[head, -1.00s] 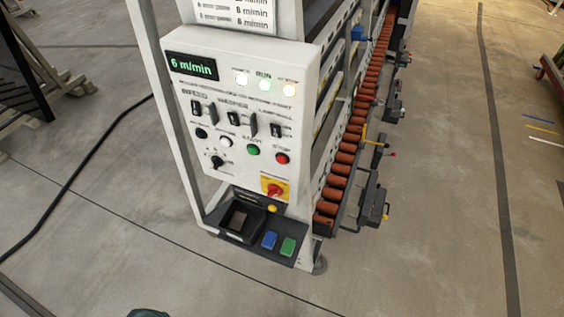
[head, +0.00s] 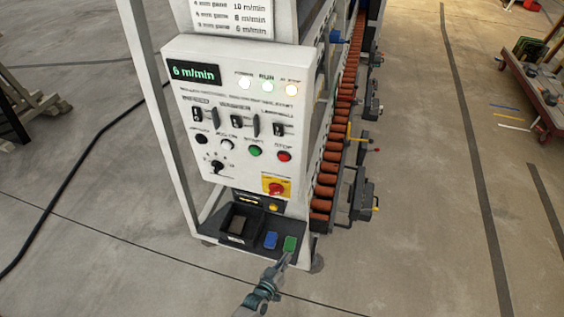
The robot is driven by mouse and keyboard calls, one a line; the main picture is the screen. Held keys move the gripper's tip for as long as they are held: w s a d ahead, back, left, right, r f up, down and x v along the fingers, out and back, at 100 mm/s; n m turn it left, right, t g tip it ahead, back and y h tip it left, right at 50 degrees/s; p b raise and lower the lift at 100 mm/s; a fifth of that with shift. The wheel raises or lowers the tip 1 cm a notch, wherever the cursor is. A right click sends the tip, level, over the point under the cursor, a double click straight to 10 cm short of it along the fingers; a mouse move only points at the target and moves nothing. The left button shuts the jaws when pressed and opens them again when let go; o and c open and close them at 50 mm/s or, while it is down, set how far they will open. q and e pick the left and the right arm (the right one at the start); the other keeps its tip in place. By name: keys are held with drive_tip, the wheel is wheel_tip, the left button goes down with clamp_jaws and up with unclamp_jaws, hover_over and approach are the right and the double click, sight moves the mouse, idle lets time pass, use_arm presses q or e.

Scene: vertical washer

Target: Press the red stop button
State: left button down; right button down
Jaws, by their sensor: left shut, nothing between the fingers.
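The red stop button (head: 284,156) is a small round button at the right end of the lower button row on the white control panel (head: 188,100), under a "STOP" label. The green start button (head: 255,151) is just left of it. My left gripper (head: 286,259) is shut and empty, low in the head view. It appears in front of the lower shelf's green pad, well below the stop button and apart from it. My right gripper is not in view.
A red rotary switch on a yellow plate (head: 277,185) sits below the stop button. A dark shelf (head: 213,222) with a black tray, a blue pad (head: 271,240) and a green pad (head: 290,243) juts out below. Orange rollers (head: 327,180) run along the right. Floor in front is clear.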

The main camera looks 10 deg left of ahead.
use_arm(q)
drive_tip(key=w+r+n+t, duration=0.2)
drive_tip(key=r+t, duration=0.2)
drive_tip(key=r, duration=0.8)
drive_tip(key=w+r+n+t, duration=0.1)
drive_tip(key=r+n+t, duration=0.15)
drive_tip(key=r, duration=1.05)
drive_tip(key=n+t+y, duration=0.5)
drive_tip(key=n+y, duration=0.4)
approach(284, 158)
drive_tip(key=s+a+r, duration=0.2)
drive_tip(key=s+r, duration=0.4)
drive_tip(key=shift+w+a+f+p, duration=0.1)
drive_tip(key=shift+w+f+p, duration=0.05)
drive_tip(key=shift+p, duration=0.2)
drive_tip(key=w+b, duration=0.1)
drive_tip(key=w, duration=0.8)
drive_tip(key=shift+d+h+b, duration=0.25)
drive_tip(key=shift+h+b, duration=0.05)
drive_tip(key=shift+w, duration=0.1)
drive_tip(key=shift+w, duration=0.2)
